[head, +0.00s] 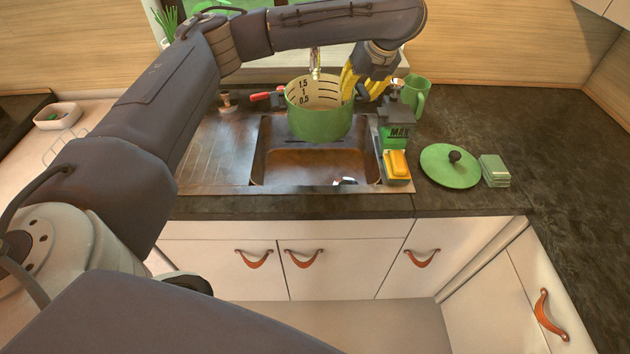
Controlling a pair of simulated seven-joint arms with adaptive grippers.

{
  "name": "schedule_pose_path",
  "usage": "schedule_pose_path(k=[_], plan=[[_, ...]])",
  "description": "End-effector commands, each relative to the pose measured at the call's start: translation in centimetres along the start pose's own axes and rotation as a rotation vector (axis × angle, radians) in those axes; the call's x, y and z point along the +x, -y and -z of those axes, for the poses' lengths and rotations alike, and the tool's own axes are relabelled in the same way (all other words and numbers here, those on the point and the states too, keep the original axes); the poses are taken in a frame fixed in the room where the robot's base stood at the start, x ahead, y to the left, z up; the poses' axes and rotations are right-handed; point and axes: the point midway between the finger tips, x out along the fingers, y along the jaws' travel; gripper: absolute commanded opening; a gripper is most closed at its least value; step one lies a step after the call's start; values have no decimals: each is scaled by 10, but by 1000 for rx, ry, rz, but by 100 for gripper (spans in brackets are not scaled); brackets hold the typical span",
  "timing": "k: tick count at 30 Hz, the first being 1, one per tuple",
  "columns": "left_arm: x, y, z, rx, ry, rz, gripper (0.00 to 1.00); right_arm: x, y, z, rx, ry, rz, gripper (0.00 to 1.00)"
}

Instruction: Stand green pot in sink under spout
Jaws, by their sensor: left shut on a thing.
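The green pot (319,122), with a pale inside marked 0.5, 1 and 1.5, is upright over the back part of the sink (290,166). The metal spout (315,62) comes down behind and above the pot's opening. My left gripper (358,88), with yellow fingers, is shut on the pot at its right side. The exact grip point is partly hidden. I cannot tell whether the pot's base touches the sink floor. My right gripper is out of view.
A green lid (449,166) and folded green cloths (494,170) lie on the counter. The ribbed drainboard (215,155) is clear. A white dish (58,116) sits far left.

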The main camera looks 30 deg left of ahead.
Motion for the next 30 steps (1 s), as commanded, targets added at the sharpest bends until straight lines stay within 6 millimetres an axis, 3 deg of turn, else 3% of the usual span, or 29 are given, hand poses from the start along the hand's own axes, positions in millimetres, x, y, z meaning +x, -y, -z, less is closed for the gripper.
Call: schedule_pose_path(k=[6, 11, 30], plan=[[0, -6, -15, 100, 13, 44, 0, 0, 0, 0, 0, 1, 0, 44], [5, -6, -16, 129, 16, 55, 0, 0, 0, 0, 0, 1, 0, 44], [102, 7, 26, 133, 13, 56, 0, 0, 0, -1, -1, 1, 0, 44]])
